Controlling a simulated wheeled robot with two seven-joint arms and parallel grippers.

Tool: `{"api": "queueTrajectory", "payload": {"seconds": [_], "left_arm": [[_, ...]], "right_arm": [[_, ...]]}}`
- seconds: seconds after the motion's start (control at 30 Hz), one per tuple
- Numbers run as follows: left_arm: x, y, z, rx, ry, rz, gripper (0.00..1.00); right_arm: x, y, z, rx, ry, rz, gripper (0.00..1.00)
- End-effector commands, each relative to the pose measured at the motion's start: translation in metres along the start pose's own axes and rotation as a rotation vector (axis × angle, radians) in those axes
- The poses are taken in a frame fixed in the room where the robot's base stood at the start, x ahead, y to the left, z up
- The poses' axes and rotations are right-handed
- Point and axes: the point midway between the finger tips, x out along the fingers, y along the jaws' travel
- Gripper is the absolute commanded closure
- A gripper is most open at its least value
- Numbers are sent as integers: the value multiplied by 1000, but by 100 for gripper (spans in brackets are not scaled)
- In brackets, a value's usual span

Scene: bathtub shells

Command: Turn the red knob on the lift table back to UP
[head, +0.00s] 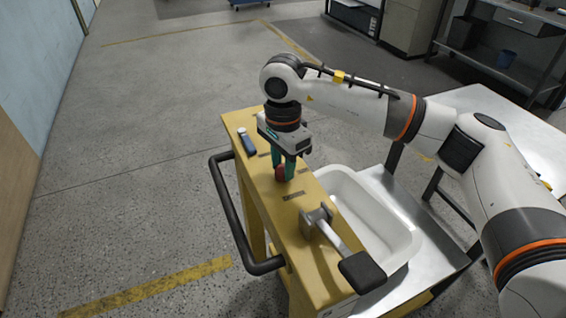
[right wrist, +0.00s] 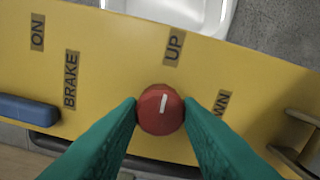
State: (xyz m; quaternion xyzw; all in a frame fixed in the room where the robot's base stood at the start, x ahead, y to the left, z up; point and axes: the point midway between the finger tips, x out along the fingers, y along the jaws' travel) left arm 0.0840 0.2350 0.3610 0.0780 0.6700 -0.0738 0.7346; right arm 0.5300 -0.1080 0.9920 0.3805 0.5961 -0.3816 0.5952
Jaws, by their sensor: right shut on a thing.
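The red knob (head: 281,172) sits on the yellow panel of the lift table (head: 240,122). In the right wrist view the knob (right wrist: 160,109) is round with a white line on its face. The line points away from my wrist, slightly right, roughly towards the UP label (right wrist: 174,48). My right gripper (head: 286,172) reaches down from above; its green fingers are shut on the knob, one on each side, as the wrist view shows (right wrist: 160,112). The DOWN label (right wrist: 222,102) is partly hidden by the right finger. My left gripper is not in view.
The BRAKE label (right wrist: 70,80) and ON label (right wrist: 38,32) are on the panel. A blue lever (head: 248,142) and a black-ended lever (head: 360,270) flank the knob. A dark handle bar (head: 228,205) runs along the left. A white tub shell (head: 345,190) lies right.

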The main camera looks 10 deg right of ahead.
Motion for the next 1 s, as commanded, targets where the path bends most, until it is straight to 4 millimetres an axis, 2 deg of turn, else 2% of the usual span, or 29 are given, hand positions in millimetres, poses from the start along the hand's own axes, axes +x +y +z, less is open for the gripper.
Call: {"api": "queueTrajectory", "payload": {"seconds": [0.07,0.1,0.23,0.5,0.63,0.77,1.0], "left_arm": [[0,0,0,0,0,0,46],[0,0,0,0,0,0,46],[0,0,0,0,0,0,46],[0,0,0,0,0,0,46],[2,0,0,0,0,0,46],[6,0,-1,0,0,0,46],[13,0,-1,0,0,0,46]], "right_arm": [[-3,1,0,1,0,7,91],[-3,1,1,1,0,7,67],[-2,1,0,1,0,6,46],[-2,1,0,1,0,3,46],[-10,1,0,1,0,5,46],[-31,1,0,0,-1,8,46],[-84,1,0,1,-2,8,46]]}}
